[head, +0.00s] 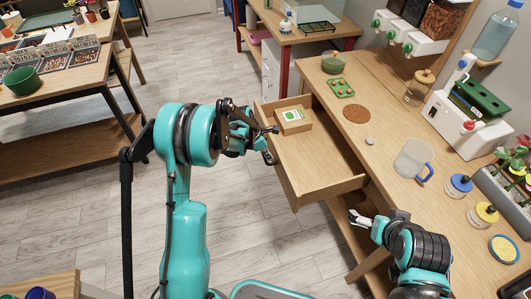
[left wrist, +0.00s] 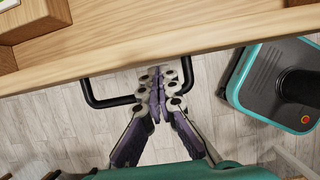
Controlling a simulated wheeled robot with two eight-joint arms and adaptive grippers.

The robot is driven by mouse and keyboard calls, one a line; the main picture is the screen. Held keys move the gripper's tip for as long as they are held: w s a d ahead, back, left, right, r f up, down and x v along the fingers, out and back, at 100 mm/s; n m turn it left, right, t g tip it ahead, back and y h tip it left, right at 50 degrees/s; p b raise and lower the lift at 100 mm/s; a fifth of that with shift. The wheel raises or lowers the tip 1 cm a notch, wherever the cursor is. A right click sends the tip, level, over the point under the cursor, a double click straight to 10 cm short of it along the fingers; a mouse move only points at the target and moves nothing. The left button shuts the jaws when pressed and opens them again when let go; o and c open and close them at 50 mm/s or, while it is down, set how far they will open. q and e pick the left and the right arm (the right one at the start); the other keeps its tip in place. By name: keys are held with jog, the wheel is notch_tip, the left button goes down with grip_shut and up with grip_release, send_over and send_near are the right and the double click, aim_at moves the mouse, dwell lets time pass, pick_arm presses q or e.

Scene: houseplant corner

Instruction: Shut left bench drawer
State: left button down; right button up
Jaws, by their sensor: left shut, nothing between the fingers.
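The left bench drawer (head: 318,152) stands pulled out from the wooden bench, its open inside showing in the head view. Its front panel (left wrist: 190,35) crosses the top of the left wrist view, with a black bar handle (left wrist: 108,103) below it. My left gripper (head: 267,143) is at the outer side of the drawer front. In the left wrist view its fingertips (left wrist: 158,88) are together and empty, overlapping the middle of the handle; whether they touch it I cannot tell. My right gripper (head: 356,218) is beside the bench's front edge, close to the drawer's near side; its finger opening is unclear.
A small wooden box (head: 283,128) with a green-and-white packet lies in the drawer. On the bench top (head: 385,125) are a cork mat (head: 356,113), a pitcher (head: 411,158) and jars. Open floor lies left of the drawer.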

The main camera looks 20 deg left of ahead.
dwell(0.4)
pick_arm(q)
send_over(316, 153)
jog(key=w+d, duration=0.1)
jog(key=d, duration=0.1)
jog(key=w+d, duration=0.3)
jog(key=d, duration=0.1)
jog(key=shift+w+d+f, duration=0.1)
jog(key=shift+w+d, duration=0.1)
jog(key=shift+w, duration=0.05)
jog(key=shift+w+d, duration=0.15)
jog(key=shift+d, duration=0.05)
pick_arm(e)
jog(key=shift+w+d+r, duration=0.25)
jog(key=shift+w+d, duration=0.4)
jog(key=shift+d, duration=0.3)
